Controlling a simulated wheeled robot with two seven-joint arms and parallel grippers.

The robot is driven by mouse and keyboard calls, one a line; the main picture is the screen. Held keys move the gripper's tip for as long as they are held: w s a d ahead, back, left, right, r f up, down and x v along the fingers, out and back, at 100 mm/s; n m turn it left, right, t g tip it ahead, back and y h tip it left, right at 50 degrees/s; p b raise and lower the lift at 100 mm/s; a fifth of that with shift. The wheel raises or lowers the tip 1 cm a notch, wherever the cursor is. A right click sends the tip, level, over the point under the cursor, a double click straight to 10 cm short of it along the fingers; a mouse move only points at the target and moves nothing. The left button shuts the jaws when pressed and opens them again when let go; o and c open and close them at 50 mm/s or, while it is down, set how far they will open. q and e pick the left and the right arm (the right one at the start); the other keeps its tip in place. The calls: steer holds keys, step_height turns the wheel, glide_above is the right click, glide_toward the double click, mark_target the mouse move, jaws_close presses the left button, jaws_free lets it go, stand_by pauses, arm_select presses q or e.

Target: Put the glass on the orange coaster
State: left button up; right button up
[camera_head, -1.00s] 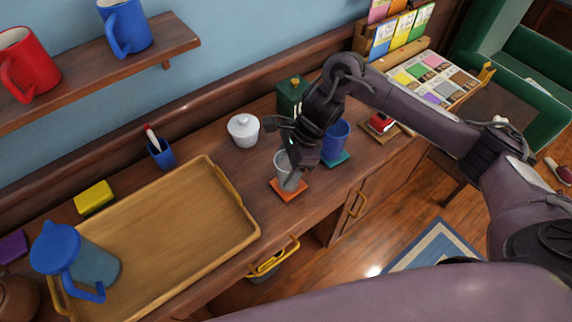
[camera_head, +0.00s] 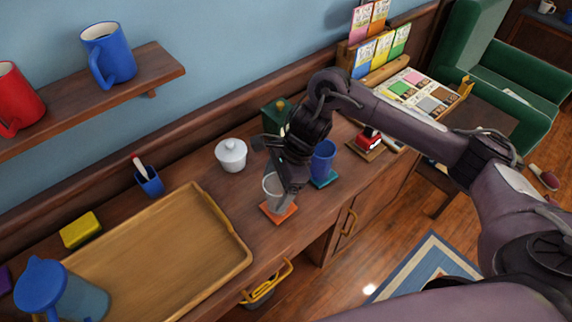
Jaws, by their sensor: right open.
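The clear grey glass (camera_head: 272,187) stands upright over the orange coaster (camera_head: 279,213) on the wooden counter and looks to be resting on it. My right gripper (camera_head: 278,172) is at the glass's upper right side, with its jaws open; part of the glass is hidden behind it. Whether the fingers touch the glass cannot be told. My left gripper does not show.
A blue cup (camera_head: 323,160) stands on a teal coaster (camera_head: 324,180) close to the right of my right gripper. A wooden tray (camera_head: 243,262) with a blue-lidded pitcher (camera_head: 62,290) fills the counter's left.

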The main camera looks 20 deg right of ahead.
steer(key=v, duration=1)
steer(key=shift+r, duration=0.3)
steer(key=shift+d, duration=0.15)
